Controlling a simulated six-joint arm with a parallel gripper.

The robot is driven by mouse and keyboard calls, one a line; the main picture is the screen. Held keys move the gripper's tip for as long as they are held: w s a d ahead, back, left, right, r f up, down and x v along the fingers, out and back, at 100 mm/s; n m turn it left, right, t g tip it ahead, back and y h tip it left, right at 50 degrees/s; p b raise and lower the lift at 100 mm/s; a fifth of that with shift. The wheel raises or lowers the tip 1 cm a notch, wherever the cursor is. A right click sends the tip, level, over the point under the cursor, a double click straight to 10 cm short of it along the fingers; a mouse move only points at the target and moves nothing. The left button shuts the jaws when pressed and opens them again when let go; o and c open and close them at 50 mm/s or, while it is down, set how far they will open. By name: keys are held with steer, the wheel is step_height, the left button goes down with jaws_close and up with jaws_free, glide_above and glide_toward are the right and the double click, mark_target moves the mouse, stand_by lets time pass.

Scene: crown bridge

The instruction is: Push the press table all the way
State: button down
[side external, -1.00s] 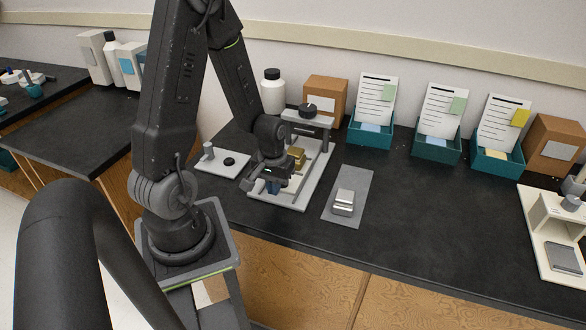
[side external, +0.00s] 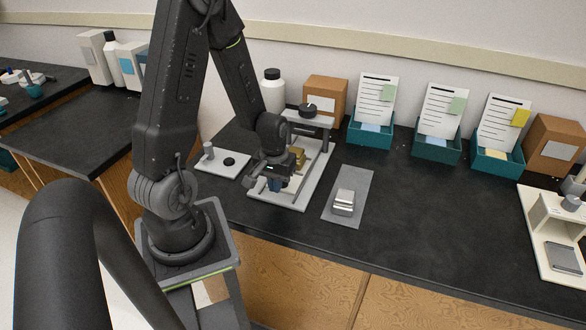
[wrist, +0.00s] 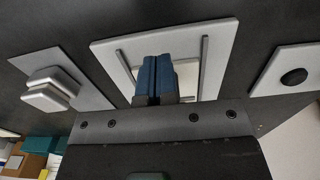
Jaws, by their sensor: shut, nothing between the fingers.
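The press stands on a pale grey base plate (side external: 299,203) near the front edge of the bench. It has a bridge at the back with a black knob (side external: 307,110) on top and a brass-coloured block (side external: 297,155) below. My gripper (side external: 274,185) is low over the front of the press and partly hides it. In the wrist view my gripper (wrist: 154,78) is shut, its blue fingers together and empty. Behind them a light plate, likely the press table (wrist: 187,82), lies between two rails on the base plate (wrist: 222,45). I cannot tell whether the fingers touch it.
A grey mat (side external: 357,180) with a silver metal block (side external: 344,202) lies right of the press. A white bottle (side external: 273,90) and a brown box (side external: 325,93) stand behind. The bench centre right is clear.

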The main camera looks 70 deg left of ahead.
steer(key=shift+w+a, duration=0.2)
